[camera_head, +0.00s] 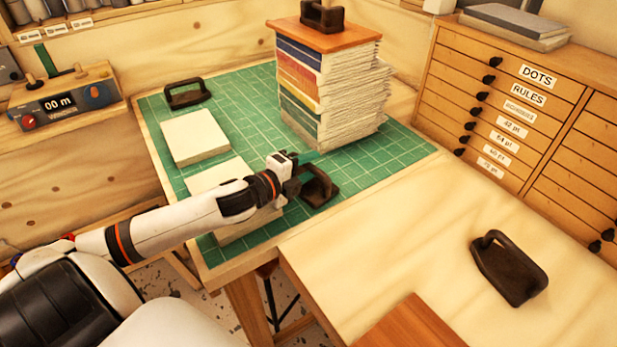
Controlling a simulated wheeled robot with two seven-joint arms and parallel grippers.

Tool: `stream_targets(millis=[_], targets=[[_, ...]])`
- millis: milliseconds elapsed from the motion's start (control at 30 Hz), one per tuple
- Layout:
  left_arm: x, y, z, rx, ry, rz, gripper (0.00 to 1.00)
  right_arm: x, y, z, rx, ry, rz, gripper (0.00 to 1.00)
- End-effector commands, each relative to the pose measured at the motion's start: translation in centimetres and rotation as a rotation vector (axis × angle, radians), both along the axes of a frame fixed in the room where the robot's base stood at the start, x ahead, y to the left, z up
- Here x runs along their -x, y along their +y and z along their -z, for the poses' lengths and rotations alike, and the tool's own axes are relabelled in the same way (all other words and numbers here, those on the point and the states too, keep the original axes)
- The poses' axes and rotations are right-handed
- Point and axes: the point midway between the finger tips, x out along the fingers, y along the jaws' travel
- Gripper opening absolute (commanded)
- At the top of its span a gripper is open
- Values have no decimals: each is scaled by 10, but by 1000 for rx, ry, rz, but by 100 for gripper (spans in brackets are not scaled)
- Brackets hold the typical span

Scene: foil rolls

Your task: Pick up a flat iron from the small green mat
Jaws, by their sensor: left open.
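A green gridded mat (396,150) covers the tabletop in the middle. A dark flat iron (322,190) with a raised handle sits on it near its front right edge. My left gripper (300,172) is at this iron's left side, by the handle, and is open. I cannot tell whether it touches the handle. A second flat iron (187,97) sits at the mat's far left corner. A third flat iron (323,20) rests on top of a tall paper stack. A fourth flat iron (517,275) sits on the pale bench at right. My right gripper is not in view.
A tall stack of paper (340,100) with a wooden board on top stands at the mat's back. Low pale blocks (195,137) lie on its left, partly under my left arm. The pale bench (400,230) is mostly clear, with a brown board (412,325) at its front. Drawers (490,110) stand at right.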

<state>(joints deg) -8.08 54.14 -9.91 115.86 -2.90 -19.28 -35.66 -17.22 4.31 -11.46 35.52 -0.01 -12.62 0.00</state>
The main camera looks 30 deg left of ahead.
Motion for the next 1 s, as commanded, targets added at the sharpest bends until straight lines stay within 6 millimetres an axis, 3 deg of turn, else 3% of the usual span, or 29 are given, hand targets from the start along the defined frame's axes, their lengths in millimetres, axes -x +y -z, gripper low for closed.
stream_targets(millis=[200,500,767,1000], targets=[[-21,-4,3,0,-2,0,42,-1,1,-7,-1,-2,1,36],[-24,-5,5,-1,0,0,42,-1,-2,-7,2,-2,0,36],[-24,-5,5,-1,0,0,2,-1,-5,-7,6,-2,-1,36],[-24,-5,5,-1,0,0,0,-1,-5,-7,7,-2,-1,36]])
